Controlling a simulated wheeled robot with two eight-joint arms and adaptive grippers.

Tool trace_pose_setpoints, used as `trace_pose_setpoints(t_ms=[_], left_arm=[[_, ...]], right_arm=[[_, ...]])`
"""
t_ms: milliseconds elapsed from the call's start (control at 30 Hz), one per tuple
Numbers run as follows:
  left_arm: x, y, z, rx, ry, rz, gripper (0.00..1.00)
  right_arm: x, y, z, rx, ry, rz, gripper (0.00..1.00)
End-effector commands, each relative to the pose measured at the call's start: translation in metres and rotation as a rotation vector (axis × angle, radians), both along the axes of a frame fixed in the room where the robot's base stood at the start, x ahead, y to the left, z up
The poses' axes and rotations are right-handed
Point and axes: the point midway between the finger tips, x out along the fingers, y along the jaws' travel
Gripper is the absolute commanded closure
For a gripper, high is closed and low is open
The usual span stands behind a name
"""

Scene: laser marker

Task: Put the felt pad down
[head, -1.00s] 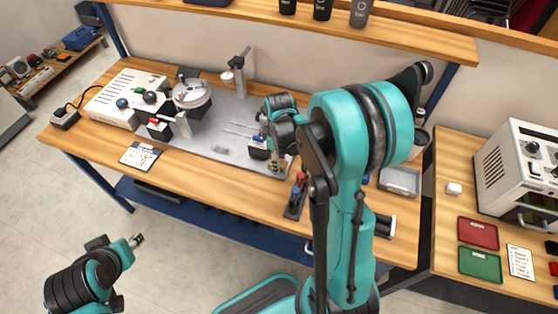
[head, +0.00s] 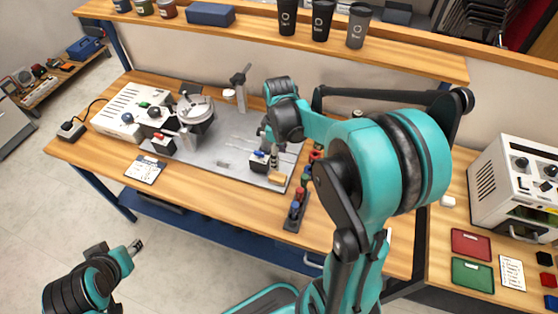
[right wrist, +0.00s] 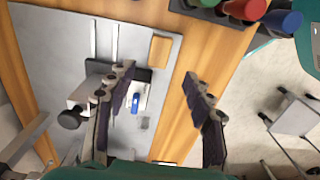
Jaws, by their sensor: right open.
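A small tan block, which looks like the felt pad (head: 277,179), lies on the front right corner of the grey metal plate (head: 228,151). In the right wrist view the tan pad (right wrist: 160,51) lies flat at the plate's edge, beyond my fingertips. My right gripper (head: 267,143) is above the plate, behind the pad in the head view. In the wrist view its fingers (right wrist: 160,76) are spread apart with nothing between them. My left gripper (head: 137,245) hangs over the floor in front of the table; its jaws are too small to read.
A small block with a blue knob (head: 259,160) stands just left of the pad. A rack of red, green and blue knobs (head: 297,208) stands to the right. The round fixture (head: 194,110) and white control box (head: 124,107) are farther left.

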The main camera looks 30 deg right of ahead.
Motion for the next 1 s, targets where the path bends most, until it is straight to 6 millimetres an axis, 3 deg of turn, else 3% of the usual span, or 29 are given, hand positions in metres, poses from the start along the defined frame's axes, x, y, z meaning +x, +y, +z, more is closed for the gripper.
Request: trace_pose_setpoints(t_ms=[267,600,800,1000], left_arm=[[0.0,0.0,0.004,0.0,0.0,0.0,0.6],[0.0,0.0,0.003,0.0,0.0,0.0,0.6],[0.0,0.0,0.003,0.0,0.0,0.0,0.6],[0.0,0.0,0.003,0.0,0.0,0.0,0.6]], right_arm=[[-0.01,0.013,0.027,-0.011,-0.055,-0.06,0.48],[-0.063,0.07,0.071,0.031,-0.349,-0.385,0.48],[-0.092,0.095,0.078,0.128,-0.504,-0.564,0.48],[-0.106,0.107,0.077,0.204,-0.582,-0.664,0.48]])
